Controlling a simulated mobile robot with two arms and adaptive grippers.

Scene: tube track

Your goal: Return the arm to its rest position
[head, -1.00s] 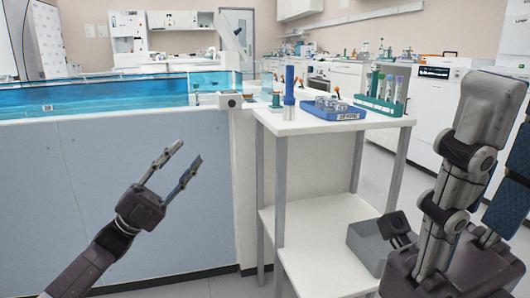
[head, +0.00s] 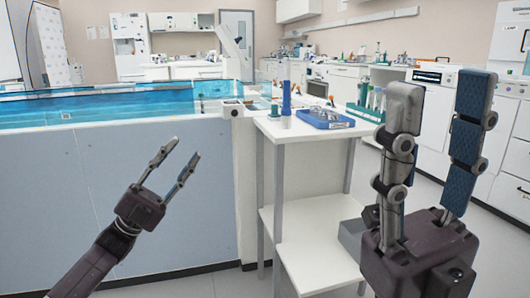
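My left gripper (head: 180,160) is at the lower left in front of the tank's grey-blue side panel. Its two fingers are spread and nothing is between them. My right gripper (head: 441,90) is large and close at the right, pointing up. Its two fingers stand apart with empty space between them. It hides part of the floor and cabinets behind it. Neither gripper touches anything.
A white two-level stand (head: 310,212) holds a blue tray (head: 325,119), a blue cylinder (head: 286,96) and a tube rack (head: 365,112). A water tank (head: 110,104) fills the left. Open floor lies right of the stand.

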